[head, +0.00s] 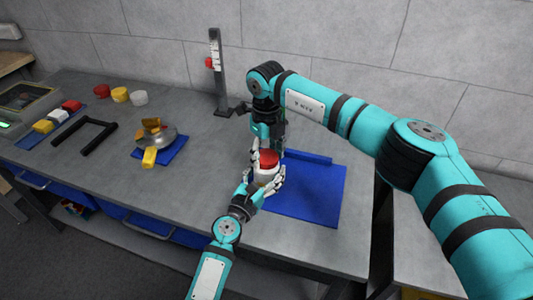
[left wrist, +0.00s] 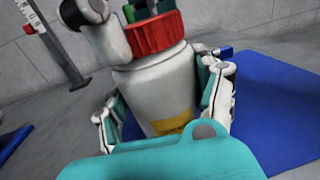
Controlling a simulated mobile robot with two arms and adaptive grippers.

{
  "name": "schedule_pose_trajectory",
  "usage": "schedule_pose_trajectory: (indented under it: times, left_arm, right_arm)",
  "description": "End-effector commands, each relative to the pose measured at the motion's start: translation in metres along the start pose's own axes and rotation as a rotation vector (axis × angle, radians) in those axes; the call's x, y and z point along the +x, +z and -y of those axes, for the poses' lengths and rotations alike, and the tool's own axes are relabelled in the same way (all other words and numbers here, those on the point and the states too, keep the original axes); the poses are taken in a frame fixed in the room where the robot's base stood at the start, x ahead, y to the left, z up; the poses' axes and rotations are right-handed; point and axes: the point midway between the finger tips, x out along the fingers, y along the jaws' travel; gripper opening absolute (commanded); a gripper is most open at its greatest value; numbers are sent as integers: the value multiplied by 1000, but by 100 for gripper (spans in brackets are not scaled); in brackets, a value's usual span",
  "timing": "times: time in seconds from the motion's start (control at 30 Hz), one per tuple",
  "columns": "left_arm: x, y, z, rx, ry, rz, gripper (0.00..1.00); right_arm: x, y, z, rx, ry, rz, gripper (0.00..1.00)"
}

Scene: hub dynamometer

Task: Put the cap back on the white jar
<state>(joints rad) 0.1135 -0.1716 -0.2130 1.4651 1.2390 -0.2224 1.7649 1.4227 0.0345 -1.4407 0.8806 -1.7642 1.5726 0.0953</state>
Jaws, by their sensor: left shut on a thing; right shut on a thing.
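The white jar (head: 264,173) stands upright over the blue mat (head: 315,200), near its left edge. My left gripper (head: 265,184) is shut around the jar's body, with a finger on each side; the jar fills the middle of the left wrist view (left wrist: 155,88), with a yellow patch low on it. The red ribbed cap (head: 269,157) is on top of the jar and looks level in the left wrist view (left wrist: 155,34). My right gripper (head: 268,146) comes down from above and is shut on the cap. Whether the cap is threaded on cannot be told.
A dark upright stand (head: 217,70) with a scale and red slider is behind. To the left are a round metal pan (head: 165,136) with yellow pieces, a black U-shaped handle (head: 90,130) and several coloured pots and blocks. The grey bench between is clear.

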Motion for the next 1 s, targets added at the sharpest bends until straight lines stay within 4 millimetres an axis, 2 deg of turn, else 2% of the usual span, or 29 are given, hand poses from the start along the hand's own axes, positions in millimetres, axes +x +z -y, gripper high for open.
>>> schedule_pose_trajectory:
  times: [0.13, 0.27, 0.3, 0.47, 0.77, 0.87, 1.0]
  left_arm:
    - [0, 0, 0, 0, 0, 0, 0]
    - [0, 0, 0, 0, -1, 0, 0]
    - [0, 0, 0, 0, -1, 0, 0]
    - [0, 0, 0, 0, -1, 0, 0]
    - [0, 0, 0, 0, 0, 0, 0]
    - [0, 0, 0, 0, 0, 0, 0]
    - [0, 0, 0, 0, 0, 0, 0]
  right_arm:
    - [0, 0, 0, 259, 0, 2, 18]
    - [0, 0, 0, 257, 0, 2, 18]
    - [0, 0, 0, 257, 0, 2, 58]
    - [0, 0, 0, 255, 0, 2, 78]
    - [-1, 0, 0, 254, 0, 1, 80]
    - [-7, 0, 0, 254, 0, 1, 80]
    - [-25, 1, 0, 253, -1, 3, 80]
